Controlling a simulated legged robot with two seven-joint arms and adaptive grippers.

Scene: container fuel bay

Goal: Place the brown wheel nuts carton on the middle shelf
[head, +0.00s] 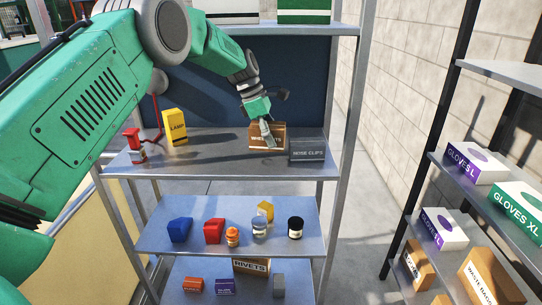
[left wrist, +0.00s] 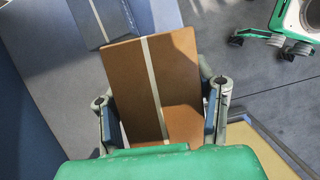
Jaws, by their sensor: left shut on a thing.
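The brown wheel nuts carton (head: 279,141) is at the shelf (head: 215,160) that carries the yellow lamp box, left of the grey hose clips box. My left gripper (head: 267,133) comes down on it from above and is shut on it. In the left wrist view the carton (left wrist: 180,80), with a pale tape stripe, sits between the two fingers (left wrist: 163,108). I cannot tell whether its base touches the shelf. A lower shelf (head: 160,240) holds small bins and jars. My right gripper is not in view.
The grey hose clips box (head: 307,151) stands close at the carton's right. The yellow lamp box (head: 174,127) and a red item (head: 134,146) stand at the left. Between them and the carton the shelf is clear. A second rack with glove boxes (head: 478,163) stands right.

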